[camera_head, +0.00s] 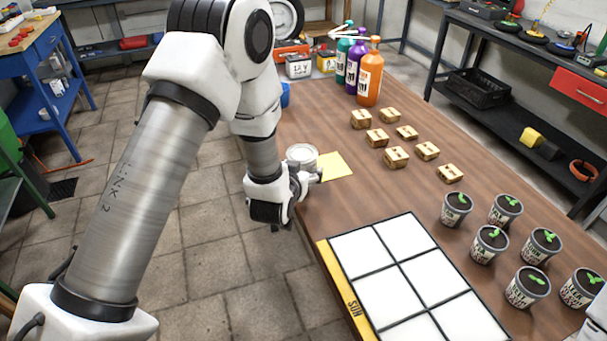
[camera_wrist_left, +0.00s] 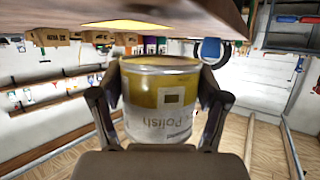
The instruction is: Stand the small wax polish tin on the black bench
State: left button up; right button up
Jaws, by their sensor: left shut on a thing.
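The small wax polish tin (camera_head: 302,155) has a pale lid in the head view. In the left wrist view the tin (camera_wrist_left: 160,100) shows a yellow and white label reading "Polish", upside down in that picture. My left gripper (camera_head: 307,178) is shut on the tin, with a finger on each side of it (camera_wrist_left: 160,108), at the left edge of the wooden table. I cannot tell whether the tin touches the table. The black bench (camera_head: 500,43) stands at the right, beyond the wooden table.
The wooden table (camera_head: 330,115) carries a yellow sheet (camera_head: 335,166), several small boxes (camera_head: 396,157), bottles (camera_head: 369,75), potted seedlings (camera_head: 490,243) and a white grid board (camera_head: 405,280).

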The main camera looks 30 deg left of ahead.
pick_arm(q)
jog(key=shift+w+a, duration=0.1)
jog(key=shift+w, duration=0.65)
notch_tip(320, 180, down, 3)
jog(key=shift+r+p, duration=0.15)
jog(key=shift+p, duration=0.25)
jog(key=shift+w+a+f, duration=0.1)
jog(key=shift+w+f, duration=0.1)
jog(key=shift+f, duration=0.15)
jog(key=shift+s, duration=0.15)
jog(key=shift+f+b, duration=0.15)
jog(key=shift+b, duration=0.15)
jog(key=o, duration=1.6)
jog(key=shift+c, duration=0.2)
